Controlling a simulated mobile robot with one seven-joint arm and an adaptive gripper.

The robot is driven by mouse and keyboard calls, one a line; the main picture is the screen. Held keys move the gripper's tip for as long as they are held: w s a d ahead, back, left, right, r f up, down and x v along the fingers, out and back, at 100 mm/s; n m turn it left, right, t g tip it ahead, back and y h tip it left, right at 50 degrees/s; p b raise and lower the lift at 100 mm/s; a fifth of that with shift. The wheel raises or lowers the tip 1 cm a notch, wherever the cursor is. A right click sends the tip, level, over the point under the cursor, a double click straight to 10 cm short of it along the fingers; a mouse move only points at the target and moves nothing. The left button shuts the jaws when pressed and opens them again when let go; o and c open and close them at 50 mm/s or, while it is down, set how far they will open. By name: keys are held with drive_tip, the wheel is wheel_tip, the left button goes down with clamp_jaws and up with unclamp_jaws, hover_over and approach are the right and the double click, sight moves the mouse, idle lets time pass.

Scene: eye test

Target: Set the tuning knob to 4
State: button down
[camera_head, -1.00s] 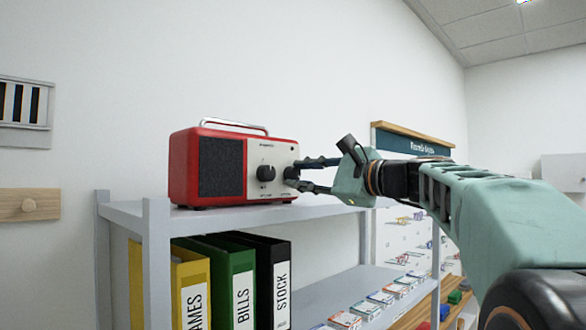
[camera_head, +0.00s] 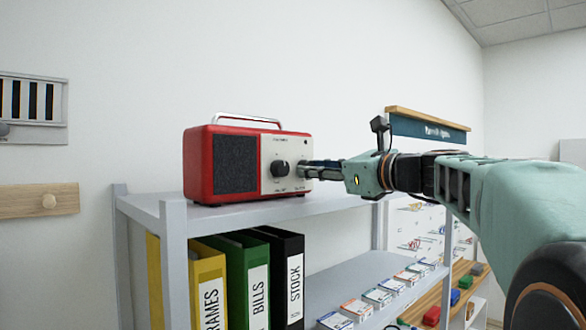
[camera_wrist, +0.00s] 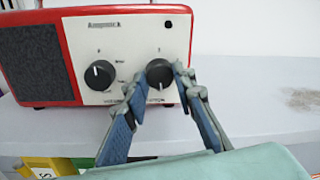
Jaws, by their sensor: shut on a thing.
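A red radio (camera_head: 197,165) with a pale front panel stands on the shelf unit's top; it also shows in the wrist view (camera_wrist: 68,60). Its panel has two black knobs with small, blurred labels. The left knob (camera_head: 279,168) is free, and in the wrist view (camera_wrist: 103,78) it has a short white mark. The right knob (camera_wrist: 159,71) is between the fingertips of my gripper (camera_wrist: 159,79), which is shut on it, one finger on each side. In the head view my gripper (camera_head: 306,170) hides most of that knob. I cannot read the right knob's setting.
The grey shelf top (camera_head: 245,212) has bare room in front of the radio. Yellow (camera_head: 207,290), green (camera_head: 258,290) and black (camera_head: 295,285) binders stand below. Several small packs (camera_head: 357,307) lie on the lower shelf. A sign (camera_head: 428,128) hangs behind my arm.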

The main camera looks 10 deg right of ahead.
drive_tip(key=shift+f+m, duration=0.1)
drive_tip(key=shift+m, duration=0.4)
drive_tip(key=c, duration=1.6)
unclamp_jaws()
drive_tip(key=v, duration=0.7)
drive_tip(key=shift+s, duration=0.25)
